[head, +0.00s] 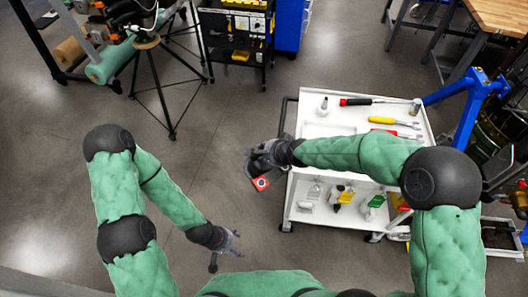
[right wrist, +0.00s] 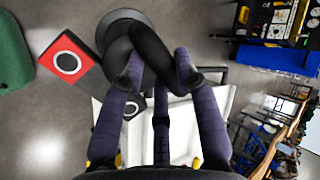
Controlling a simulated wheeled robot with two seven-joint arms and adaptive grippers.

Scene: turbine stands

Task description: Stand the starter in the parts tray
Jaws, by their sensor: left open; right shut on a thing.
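My right gripper (head: 262,160) is shut on a dark, rounded thing that I take to be the starter (right wrist: 140,42). A red square end with a white-ringed black circle (right wrist: 67,62) shows beside it; whether it is one piece with the dark part is hard to tell. In the head view the red face (head: 261,184) hangs just below the gripper, left of the white cart and over the floor. A white tray-like area (head: 330,130), probably the parts tray, lies on the cart top, partly hidden by my right arm. My left gripper (head: 228,248) is open and empty, low over the floor.
The white cart (head: 310,104) carries a red-black tool (head: 368,101), a yellow-handled tool (head: 392,121) and a small grey cylinder (head: 415,106) on top. Its lower shelf holds several small things. A blue stand (head: 470,110) is close at its right. The floor at left is open.

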